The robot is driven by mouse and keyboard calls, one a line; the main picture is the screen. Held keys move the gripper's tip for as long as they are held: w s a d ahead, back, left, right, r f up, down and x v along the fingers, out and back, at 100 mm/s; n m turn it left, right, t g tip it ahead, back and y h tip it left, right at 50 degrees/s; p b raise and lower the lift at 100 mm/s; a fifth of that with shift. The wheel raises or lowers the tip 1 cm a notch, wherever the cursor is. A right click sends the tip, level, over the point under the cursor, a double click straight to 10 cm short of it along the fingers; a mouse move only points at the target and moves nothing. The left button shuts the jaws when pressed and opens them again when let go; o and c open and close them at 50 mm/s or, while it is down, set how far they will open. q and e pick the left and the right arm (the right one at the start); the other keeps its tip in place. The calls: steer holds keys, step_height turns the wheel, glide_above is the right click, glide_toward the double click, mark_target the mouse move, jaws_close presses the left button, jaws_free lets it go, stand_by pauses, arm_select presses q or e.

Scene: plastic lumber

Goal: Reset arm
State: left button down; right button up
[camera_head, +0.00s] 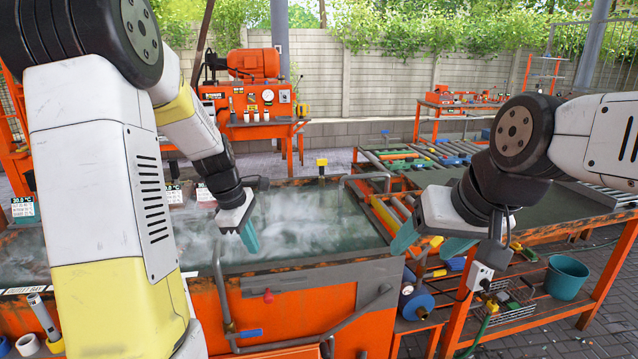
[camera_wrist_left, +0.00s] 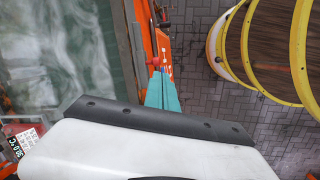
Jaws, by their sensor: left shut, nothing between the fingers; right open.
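My left gripper (camera_head: 249,237) has teal fingers pressed together with nothing between them. In the head view it hangs over the steaming water tank (camera_head: 300,268), near its front rim. In the left wrist view the shut teal fingers (camera_wrist_left: 162,92) point at the orange tank edge. My right gripper (camera_head: 430,246) has its teal fingers apart and empty. It is at the right end of the tank, in front of the roller table. My left arm fills much of the left side of the head view.
A roller conveyor table (camera_head: 425,160) with coloured bars stands at the right. A teal bucket (camera_head: 566,277) sits on its lower shelf. A grey pipe (camera_head: 222,290) rises at the tank front. An orange motor machine (camera_head: 255,95) stands behind. A yellow-ringed round container (camera_wrist_left: 275,45) shows in the wrist view.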

arm_select(q)
steer(key=s+d+r+m+t, duration=0.2)
steer(key=s+r+m, duration=0.5)
steer(key=s, duration=0.3)
steer(key=s+d+r+m+t, duration=0.2)
steer(key=s+d+r+m, duration=0.1)
steer(key=s+r+m, duration=0.5)
steer(key=s+m, duration=0.2)
steer(key=shift+s+d, duration=0.3)
steer(key=shift+d, duration=0.05)
steer(key=c, duration=2.1)
jaws_free()
